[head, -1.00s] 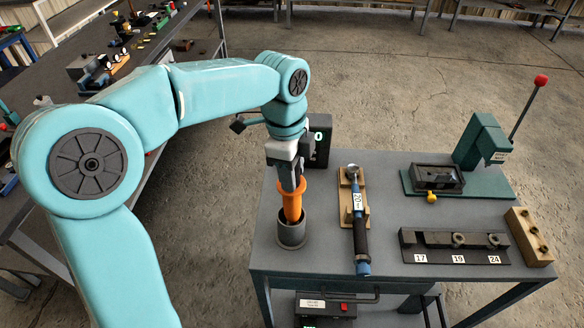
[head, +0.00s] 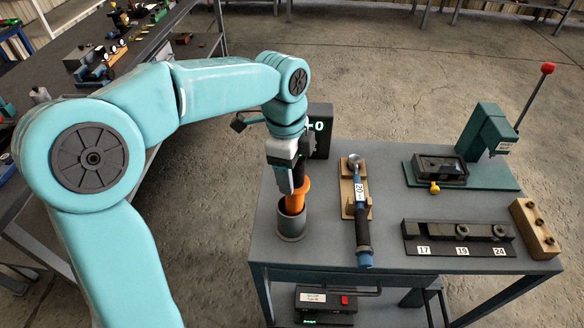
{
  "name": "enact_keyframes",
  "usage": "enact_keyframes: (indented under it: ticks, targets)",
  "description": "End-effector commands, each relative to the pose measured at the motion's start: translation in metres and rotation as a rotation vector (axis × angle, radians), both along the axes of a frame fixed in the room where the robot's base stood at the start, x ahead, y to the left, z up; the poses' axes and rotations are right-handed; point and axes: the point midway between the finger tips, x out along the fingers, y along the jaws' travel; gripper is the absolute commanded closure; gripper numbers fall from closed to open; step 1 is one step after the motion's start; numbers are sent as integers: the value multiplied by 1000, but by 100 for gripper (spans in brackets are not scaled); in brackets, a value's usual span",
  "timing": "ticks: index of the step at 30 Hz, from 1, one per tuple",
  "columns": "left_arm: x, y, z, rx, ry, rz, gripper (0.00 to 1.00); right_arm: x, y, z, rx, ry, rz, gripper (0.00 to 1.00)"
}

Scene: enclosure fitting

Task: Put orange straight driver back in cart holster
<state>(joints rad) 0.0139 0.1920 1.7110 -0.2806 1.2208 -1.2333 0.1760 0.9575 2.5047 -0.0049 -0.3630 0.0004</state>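The orange straight driver (head: 296,197) stands nearly upright, its lower end inside the grey round cart holster (head: 291,225) at the cart's left front. Its orange upper part shows above the holster rim; its lower end is hidden inside. My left gripper (head: 291,182) points down from above and is shut on the driver's upper part, just above the holster. The fingers partly cover the driver. My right gripper is not in the head view.
A blue-handled torque wrench (head: 361,215) lies on a wooden cradle right of the holster. A black display box (head: 319,130) stands behind my gripper. A socket rail (head: 459,239), wooden block (head: 535,228) and green lever press (head: 485,140) occupy the cart's right.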

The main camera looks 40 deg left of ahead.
Motion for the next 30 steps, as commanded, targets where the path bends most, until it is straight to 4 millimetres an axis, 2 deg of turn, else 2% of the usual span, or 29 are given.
enact_keyframes:
  ticks: [6, 10, 14, 24, 30]
  targets:
    - [-1, 0, -1, 0, 5, -1, 32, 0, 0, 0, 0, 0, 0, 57]
    - [0, 1, 11, 1, 1, 0, 32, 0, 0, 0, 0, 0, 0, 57]
    - [0, 3, 40, 0, -2, 0, 32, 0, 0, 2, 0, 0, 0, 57]
    - [-2, 11, 129, 0, -2, -1, 32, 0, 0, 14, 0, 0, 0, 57]
    - [-3, 13, 156, 0, 0, 0, 32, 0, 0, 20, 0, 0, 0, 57]
